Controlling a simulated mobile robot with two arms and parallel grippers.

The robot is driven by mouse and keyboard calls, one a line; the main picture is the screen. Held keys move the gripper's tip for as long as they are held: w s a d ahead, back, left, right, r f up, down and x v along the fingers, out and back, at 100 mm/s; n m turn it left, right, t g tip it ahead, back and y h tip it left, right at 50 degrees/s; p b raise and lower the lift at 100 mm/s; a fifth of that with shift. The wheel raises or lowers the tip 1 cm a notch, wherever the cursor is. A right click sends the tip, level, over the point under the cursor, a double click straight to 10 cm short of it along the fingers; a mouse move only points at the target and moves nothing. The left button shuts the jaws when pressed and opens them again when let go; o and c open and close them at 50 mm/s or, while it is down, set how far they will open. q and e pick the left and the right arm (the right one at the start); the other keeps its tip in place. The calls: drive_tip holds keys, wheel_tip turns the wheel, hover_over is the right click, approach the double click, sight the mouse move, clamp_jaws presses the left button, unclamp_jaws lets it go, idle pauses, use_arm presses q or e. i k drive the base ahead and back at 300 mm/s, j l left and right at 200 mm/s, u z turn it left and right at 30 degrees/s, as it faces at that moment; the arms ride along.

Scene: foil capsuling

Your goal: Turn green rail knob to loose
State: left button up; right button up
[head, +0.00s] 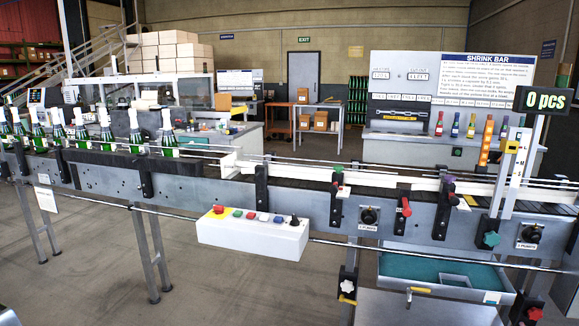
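A small green knob (338,168) sits on top of a black rail bracket at the middle of the conveyor, beside the white guide rail. A larger teal-green star knob (491,239) sits lower on the conveyor's front, near the post of the counter display. Whether either is tight or loose cannot be told at this size. Neither of my grippers shows in the head view.
A white control box (252,234) with coloured buttons juts out from the conveyor front (290,201). A red handle (406,207), a purple knob (448,183) and two black dials are to the right. Green bottles (134,130) stand at left. The floor in front is clear at left.

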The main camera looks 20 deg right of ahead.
sight(338, 168)
drive_tip(key=i+l+u, duration=0.15)
drive_tip(key=l+u, duration=0.15)
drive_tip(key=l, duration=0.15)
drive_tip(key=i+l+u, duration=0.1)
drive_tip(key=l+u, duration=0.25)
drive_tip(key=l, duration=0.15)
drive_tip(key=i+l+u, duration=0.1)
drive_tip(key=l+u, duration=0.2)
drive_tip(key=l, duration=0.2)
